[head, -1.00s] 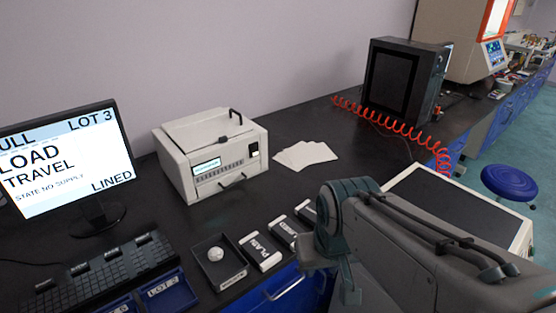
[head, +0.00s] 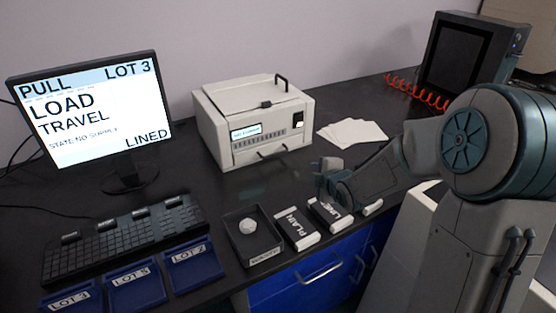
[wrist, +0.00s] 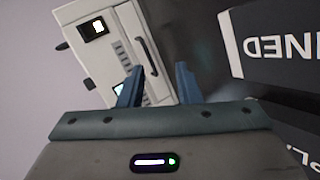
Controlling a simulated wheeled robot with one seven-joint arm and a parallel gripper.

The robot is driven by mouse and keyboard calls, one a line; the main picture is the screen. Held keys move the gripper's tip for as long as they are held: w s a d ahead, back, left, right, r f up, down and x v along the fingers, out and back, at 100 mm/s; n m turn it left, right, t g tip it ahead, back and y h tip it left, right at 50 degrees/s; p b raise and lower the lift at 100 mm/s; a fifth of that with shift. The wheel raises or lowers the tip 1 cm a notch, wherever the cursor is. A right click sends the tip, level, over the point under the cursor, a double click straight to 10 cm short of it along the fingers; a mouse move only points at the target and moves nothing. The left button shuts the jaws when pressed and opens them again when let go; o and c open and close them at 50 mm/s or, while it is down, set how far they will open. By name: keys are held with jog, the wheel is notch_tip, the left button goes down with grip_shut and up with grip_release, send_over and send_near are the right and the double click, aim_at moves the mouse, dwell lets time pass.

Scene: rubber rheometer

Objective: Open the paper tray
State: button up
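The printer (head: 252,122) is a white box on the black bench, with a dark handle on its lid, a small lit display and a dark handle (head: 272,153) low on its front, which I take for the paper tray handle. The front looks shut. My gripper (head: 328,172) is in front and to the right of the printer, low over the bench and apart from it. In the wrist view the two fingers (wrist: 158,85) stand apart with nothing between them, and the printer (wrist: 88,45) with its front handle (wrist: 147,54) lies beyond them.
White paper sheets (head: 352,134) lie right of the printer. Boxes labelled PLAIN (head: 296,228) and LINED (head: 328,214) sit near the front edge, close below my gripper. A black tray (head: 251,240) holds a pale lump (head: 248,226). A monitor (head: 92,115) and keyboard (head: 125,238) stand left.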

aim_at(274, 155)
jog(key=a+f+n+y, duration=0.1)
jog(key=w+a+f+n+t+y, duration=0.1)
jog(key=a, duration=0.1)
jog(key=w+a+f+n+y+b, duration=0.1)
jog(key=n, duration=0.1)
jog(key=shift+w+a, duration=0.15)
jog(key=shift+w, duration=0.05)
jog(key=shift+w+a+n+t+y, duration=0.3)
jog(key=shift+a+t+y, duration=0.1)
jog(key=shift+y, duration=0.1)
jog(key=p+x, duration=0.1)
jog(key=x, duration=1.2)
jog(key=shift+w+a, duration=0.15)
jog(key=shift+w, duration=0.05)
grip_shut()
jog(key=shift+s, duration=0.1)
